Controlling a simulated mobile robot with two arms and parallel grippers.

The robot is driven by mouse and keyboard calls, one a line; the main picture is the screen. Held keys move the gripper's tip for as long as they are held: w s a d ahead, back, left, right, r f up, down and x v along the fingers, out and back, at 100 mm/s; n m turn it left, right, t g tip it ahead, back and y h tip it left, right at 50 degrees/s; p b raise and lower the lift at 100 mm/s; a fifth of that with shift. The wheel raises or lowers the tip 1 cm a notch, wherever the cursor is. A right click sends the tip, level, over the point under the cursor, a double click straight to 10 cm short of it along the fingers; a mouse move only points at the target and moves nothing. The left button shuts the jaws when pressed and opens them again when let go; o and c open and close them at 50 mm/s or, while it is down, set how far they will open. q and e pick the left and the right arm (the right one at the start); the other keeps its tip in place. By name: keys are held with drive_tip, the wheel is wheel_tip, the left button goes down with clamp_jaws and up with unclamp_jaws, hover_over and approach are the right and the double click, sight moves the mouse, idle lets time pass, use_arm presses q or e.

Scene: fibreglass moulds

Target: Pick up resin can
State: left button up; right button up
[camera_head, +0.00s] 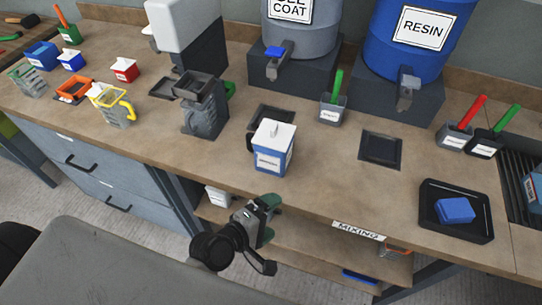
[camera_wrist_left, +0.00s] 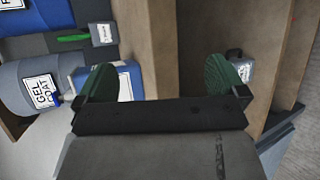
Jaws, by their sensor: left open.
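A blue and white square can (camera_head: 272,150) with a white top stands upright near the front edge of the bench; its small label is too blurred to read. In the left wrist view a blue and white can (camera_wrist_left: 124,88) shows partly behind the green-padded finger at left. My left gripper (camera_head: 267,236) is open and empty in front of the bench edge, below and apart from the can. In the left wrist view its two green fingertips (camera_wrist_left: 163,82) stand wide apart, with the wooden bench edge beyond them. My right gripper is not in view.
A blue drum (camera_head: 415,40) marked RESIN and a grey GEL COAT drum (camera_head: 300,30) stand behind. A dark tray (camera_head: 456,225) with a blue block is at right. Grey moulds (camera_head: 203,105) stand left of the can. A lower shelf (camera_head: 310,235) holds a white container (camera_head: 217,197).

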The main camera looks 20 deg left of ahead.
sight(269, 162)
use_arm(q)
drive_tip(key=w+a+r+n+t+y, duration=0.1)
drive_tip(key=w+n+t+y, duration=0.1)
drive_tip(key=n, duration=0.5)
drive_tip(key=w+a+r+n+t+y+p, duration=0.1)
drive_tip(key=w+a+r+n+t+y, duration=0.1)
drive_tip(key=w+n, duration=0.2)
drive_tip(key=w+a+r+n+t+y, duration=0.1)
drive_tip(key=w+n+t+y, duration=0.1)
drive_tip(key=n, duration=0.8)
drive_tip(key=shift+w+a+r, duration=0.15)
drive_tip(key=shift+w, duration=0.3)
drive_tip(key=shift+w+a+r, duration=0.1)
drive_tip(key=shift+w, duration=0.35)
drive_tip(key=w, duration=0.1)
drive_tip(key=w+p, duration=0.1)
drive_tip(key=w, duration=0.1)
drive_tip(key=w+p, duration=0.1)
drive_tip(key=w, duration=0.1)
drive_tip(key=shift+w+d, duration=0.25)
drive_tip(key=shift+w, duration=0.25)
drive_tip(key=shift+s, duration=0.1)
drive_tip(key=shift+c, duration=0.8)
drive_tip(key=c, duration=0.7)
drive_tip(key=shift+c, duration=0.5)
drive_tip(key=shift+r, duration=0.15)
